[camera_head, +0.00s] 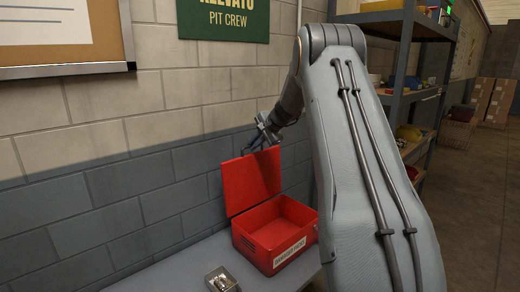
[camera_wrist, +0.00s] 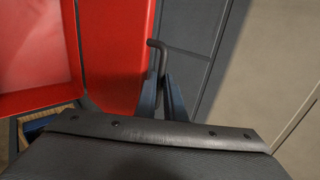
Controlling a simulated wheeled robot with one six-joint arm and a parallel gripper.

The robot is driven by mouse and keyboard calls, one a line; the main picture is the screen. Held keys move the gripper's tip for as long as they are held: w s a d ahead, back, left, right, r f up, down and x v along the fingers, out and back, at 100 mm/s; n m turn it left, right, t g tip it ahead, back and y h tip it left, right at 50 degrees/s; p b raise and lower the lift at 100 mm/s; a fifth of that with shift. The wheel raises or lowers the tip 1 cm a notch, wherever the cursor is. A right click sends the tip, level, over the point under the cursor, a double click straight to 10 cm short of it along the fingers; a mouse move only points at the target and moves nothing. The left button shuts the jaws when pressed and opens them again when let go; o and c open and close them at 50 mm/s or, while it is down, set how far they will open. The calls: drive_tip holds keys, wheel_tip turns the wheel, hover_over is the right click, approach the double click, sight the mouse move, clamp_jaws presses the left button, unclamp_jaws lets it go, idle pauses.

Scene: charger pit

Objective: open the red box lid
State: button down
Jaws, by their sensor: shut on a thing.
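The red box (camera_head: 258,247) stands on a grey bench, with a white label on its front. Its lid (camera_head: 248,182) is raised, standing steeply up at the back left, and the empty-looking red inside shows. In the wrist view the lid (camera_wrist: 112,50) is a red panel beside the box's inside (camera_wrist: 35,45). My gripper (camera_head: 258,143) is at the lid's upper edge. In the wrist view its blue fingers (camera_wrist: 164,100) are shut on the dark bent handle (camera_wrist: 157,52) at the lid's edge. The handle's lower part is hidden between the fingers.
A small metal item in a tray (camera_head: 221,280) sits on the bench (camera_head: 195,262) left of the box. The block wall (camera_head: 120,205) rises close behind the lid. Shelves (camera_head: 400,75) stand at the right, behind my arm.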

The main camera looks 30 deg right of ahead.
drive_tip(key=shift+w+a+r, duration=0.15)
drive_tip(key=shift+w+r, duration=0.05)
drive_tip(key=shift+w, duration=0.35)
drive_tip(key=shift+w+a+r, duration=0.1)
drive_tip(key=shift+w+r, duration=0.05)
drive_tip(key=shift+w, duration=0.55)
drive_tip(key=shift+r, duration=0.1)
drive_tip(key=c, duration=1.8)
unclamp_jaws()
drive_tip(key=shift+c, duration=0.2)
drive_tip(key=shift+f, duration=0.2)
drive_tip(key=b+v, duration=0.2)
drive_tip(key=v, duration=0.6)
drive_tip(key=shift+f, duration=0.1)
